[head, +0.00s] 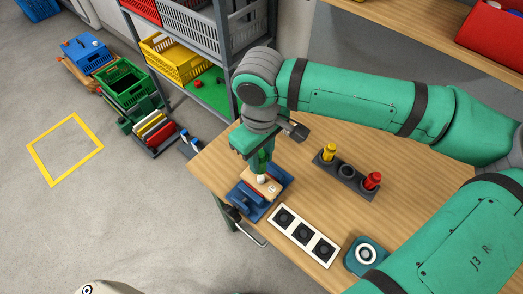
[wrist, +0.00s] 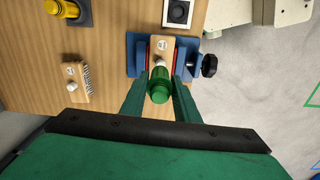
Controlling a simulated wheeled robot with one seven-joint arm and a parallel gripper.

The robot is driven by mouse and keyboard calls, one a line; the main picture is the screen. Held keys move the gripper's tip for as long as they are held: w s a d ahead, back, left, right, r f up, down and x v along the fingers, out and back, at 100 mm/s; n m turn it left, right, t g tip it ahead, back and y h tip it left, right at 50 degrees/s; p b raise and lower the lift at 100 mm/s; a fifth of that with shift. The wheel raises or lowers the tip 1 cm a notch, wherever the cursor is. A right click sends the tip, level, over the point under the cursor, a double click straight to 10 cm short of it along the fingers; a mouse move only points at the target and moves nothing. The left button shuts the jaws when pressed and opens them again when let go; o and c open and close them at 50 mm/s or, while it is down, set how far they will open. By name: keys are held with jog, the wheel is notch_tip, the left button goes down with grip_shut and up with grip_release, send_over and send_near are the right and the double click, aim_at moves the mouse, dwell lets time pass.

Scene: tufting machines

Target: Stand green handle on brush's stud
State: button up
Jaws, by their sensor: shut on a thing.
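My gripper (head: 257,158) is shut on the green handle (wrist: 160,88), which hangs between the two fingers. The wrist view shows the gripper (wrist: 160,100) with the handle end-on. The brush (head: 272,187) is a pale wooden block held in a blue vise (head: 244,203) with red jaw faces. Its white stud (head: 261,179) points up close beneath the handle. In the wrist view the brush (wrist: 161,46) shows a round label, and the stud (wrist: 160,63) shows at the handle's edge. I cannot tell whether handle and stud touch.
A dark rack (head: 345,174) holds a yellow handle (head: 328,152) and a red handle (head: 372,180), with an empty middle place. A white panel (head: 304,235) with black squares and a teal device (head: 366,254) stand nearby. A second brush (wrist: 76,80) lies on the table.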

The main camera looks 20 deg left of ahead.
jog(key=shift+s+f, duration=0.1)
jog(key=shift+f, duration=1.7)
jog(key=shift+d+f, duration=0.1)
jog(key=shift+f, duration=0.65)
dwell(1.4)
jog(key=o, duration=1.5)
jog(key=shift+c, duration=0.2)
jog(key=shift+r, duration=0.15)
jog(key=shift+r, duration=3.4)
